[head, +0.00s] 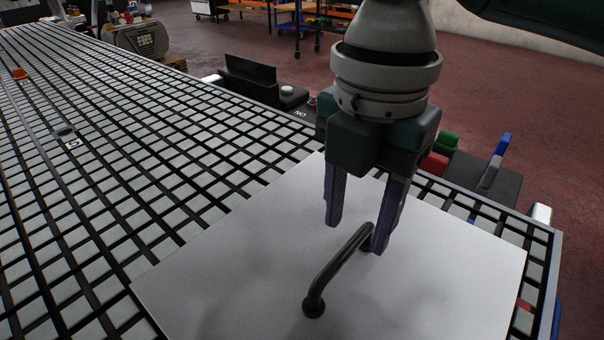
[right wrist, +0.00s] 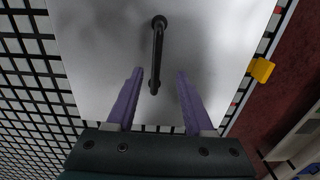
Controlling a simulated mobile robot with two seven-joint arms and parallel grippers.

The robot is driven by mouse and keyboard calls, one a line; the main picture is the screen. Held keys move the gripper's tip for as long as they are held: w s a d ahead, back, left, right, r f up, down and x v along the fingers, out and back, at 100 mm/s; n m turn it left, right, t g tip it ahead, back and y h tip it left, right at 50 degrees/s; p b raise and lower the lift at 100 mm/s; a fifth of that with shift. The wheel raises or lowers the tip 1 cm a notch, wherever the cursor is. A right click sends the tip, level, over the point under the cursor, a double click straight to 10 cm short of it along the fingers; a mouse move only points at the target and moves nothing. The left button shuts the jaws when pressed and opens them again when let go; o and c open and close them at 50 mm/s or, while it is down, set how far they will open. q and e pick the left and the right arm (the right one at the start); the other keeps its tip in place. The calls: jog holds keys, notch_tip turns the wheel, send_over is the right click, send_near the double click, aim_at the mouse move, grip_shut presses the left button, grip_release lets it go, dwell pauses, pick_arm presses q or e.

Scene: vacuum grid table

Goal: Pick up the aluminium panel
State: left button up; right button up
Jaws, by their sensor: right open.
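The aluminium panel (head: 430,275) is a flat pale grey sheet lying on the grid table, at the lower middle of the head view. A black bar handle (head: 340,268) stands on it. My right gripper (head: 354,235) is open, pointing down above the panel, with its purple fingers by the far end of the handle. In the right wrist view the handle (right wrist: 157,55) runs between the two fingers (right wrist: 157,75), with a gap on each side. The panel (right wrist: 100,50) also fills the middle of that view. My left gripper is not in view.
A yellow block (right wrist: 261,70) shows beside the panel in the wrist view.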

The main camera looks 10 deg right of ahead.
aim_at(346, 250)
jog(key=f, duration=0.4)
jog(key=f+b, duration=0.1)
jog(key=f, duration=0.1)
jog(key=shift+w+a+f, duration=0.1)
jog(key=shift+a, duration=0.15)
grip_shut()
dwell(1.2)
